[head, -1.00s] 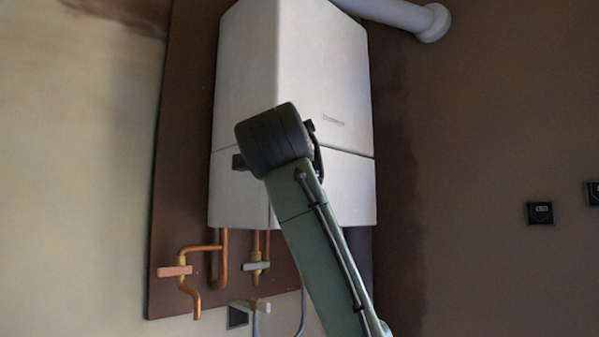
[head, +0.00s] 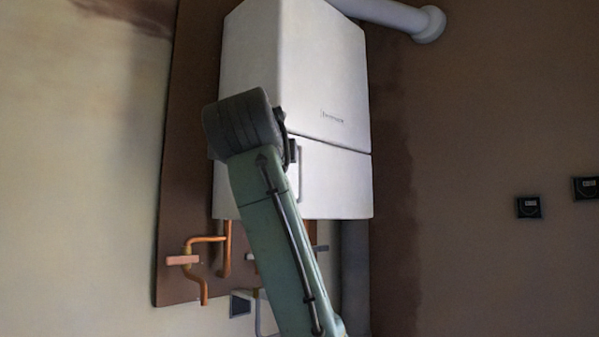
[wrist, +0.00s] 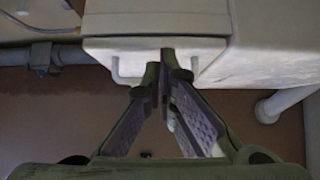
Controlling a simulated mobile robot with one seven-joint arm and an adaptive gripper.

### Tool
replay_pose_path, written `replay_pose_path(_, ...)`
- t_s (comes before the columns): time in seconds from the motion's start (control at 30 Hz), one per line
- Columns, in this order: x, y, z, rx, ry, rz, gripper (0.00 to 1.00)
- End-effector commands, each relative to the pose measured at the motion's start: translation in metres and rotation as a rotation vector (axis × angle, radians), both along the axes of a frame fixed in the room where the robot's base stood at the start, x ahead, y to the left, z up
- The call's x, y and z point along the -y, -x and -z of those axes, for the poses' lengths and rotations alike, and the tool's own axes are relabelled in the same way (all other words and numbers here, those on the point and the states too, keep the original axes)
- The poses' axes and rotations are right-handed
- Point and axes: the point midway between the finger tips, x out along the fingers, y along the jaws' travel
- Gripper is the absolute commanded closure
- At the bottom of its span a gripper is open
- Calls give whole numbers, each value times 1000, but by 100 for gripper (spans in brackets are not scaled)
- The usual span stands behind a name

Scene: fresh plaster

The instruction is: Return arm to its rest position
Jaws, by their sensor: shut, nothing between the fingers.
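My green arm (head: 272,235) reaches up from the bottom of the head view, with its dark rounded joint (head: 240,124) in front of the white boiler (head: 310,75). My gripper is hidden behind the arm in the head view. In the wrist view my gripper (wrist: 163,82) is shut with nothing between its fingers. Its fingertips lie in front of a white box-like surface with a handle-like bar (wrist: 128,72). I cannot tell whether they touch it.
The boiler hangs on a brown backboard (head: 185,130), with copper pipes (head: 203,265) below it. A white flue pipe (head: 400,17) runs off its top right. Two small dark wall plates (head: 528,207) are on the brown wall at the right. The left wall is bare.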

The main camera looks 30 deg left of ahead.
Motion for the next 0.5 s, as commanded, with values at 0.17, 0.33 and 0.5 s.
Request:
replay_pose_path(0.17,-13,15,0,0,1,0,100)
replay_pose_path(0.33,-15,18,-1,1,0,1,100)
replay_pose_path(0.5,-20,17,2,20,13,-11,100)
